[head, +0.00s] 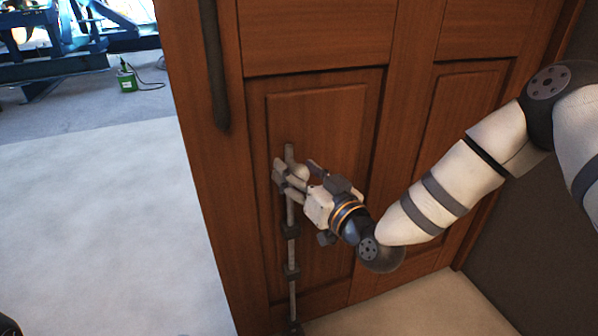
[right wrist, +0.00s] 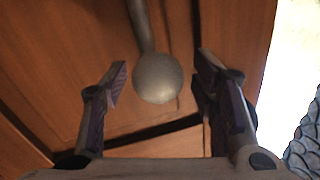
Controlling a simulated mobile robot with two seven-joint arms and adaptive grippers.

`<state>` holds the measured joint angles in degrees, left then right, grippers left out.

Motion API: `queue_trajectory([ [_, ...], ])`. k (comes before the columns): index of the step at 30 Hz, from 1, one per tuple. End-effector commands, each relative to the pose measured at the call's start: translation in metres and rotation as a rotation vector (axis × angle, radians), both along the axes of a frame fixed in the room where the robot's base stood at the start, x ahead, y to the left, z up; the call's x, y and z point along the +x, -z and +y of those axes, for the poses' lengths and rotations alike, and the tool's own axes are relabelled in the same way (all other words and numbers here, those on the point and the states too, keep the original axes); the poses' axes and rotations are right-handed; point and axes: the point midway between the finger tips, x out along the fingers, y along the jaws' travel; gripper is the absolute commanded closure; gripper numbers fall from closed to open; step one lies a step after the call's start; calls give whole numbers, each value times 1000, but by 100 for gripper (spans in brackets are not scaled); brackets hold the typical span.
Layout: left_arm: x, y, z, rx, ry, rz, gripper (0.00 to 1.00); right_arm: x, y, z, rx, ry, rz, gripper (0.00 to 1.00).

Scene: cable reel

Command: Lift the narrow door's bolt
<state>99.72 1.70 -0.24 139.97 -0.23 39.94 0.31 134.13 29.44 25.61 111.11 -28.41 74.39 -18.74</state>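The narrow door (head: 315,105) is brown panelled wood and fills the middle of the head view. Its bolt (head: 292,252) is a grey vertical rod on the door's lower left part, running down through dark brackets toward the floor. My right gripper (head: 286,176) is at the bolt's upper end and hides part of it. In the right wrist view the bolt's round grey knob (right wrist: 158,78) lies between the two spread fingers of my right gripper (right wrist: 162,80), with gaps on both sides. My left gripper is not in view.
A dark vertical handle (head: 213,70) is on the door's upper left. Pale open floor (head: 100,220) lies to the left. A green box (head: 127,81) with a cable and blue machinery (head: 70,45) stand farther back. A dark wall (head: 530,250) is at the right.

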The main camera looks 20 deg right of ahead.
Motion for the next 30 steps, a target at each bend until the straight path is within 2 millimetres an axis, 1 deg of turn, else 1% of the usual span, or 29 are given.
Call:
queue_trajectory([
  [3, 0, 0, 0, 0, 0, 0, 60, -2, 1, 0, -1, -1, 3, 46],
  [5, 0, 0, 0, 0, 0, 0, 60, -8, 2, -2, 0, -1, 5, 46],
  [8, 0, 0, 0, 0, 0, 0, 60, -30, 2, -7, 2, 0, 6, 46],
  [12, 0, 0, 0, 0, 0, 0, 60, -68, 2, -16, 2, 0, 7, 46],
  [15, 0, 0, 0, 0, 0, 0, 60, -91, 1, -22, 3, 1, 5, 46],
  [18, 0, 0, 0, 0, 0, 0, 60, -107, 1, -25, 0, 1, 2, 46],
  [22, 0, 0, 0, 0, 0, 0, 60, -116, 1, -27, 1, 1, 0, 46],
  [30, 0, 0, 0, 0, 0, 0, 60, -117, 1, -28, 0, 0, 0, 46],
])
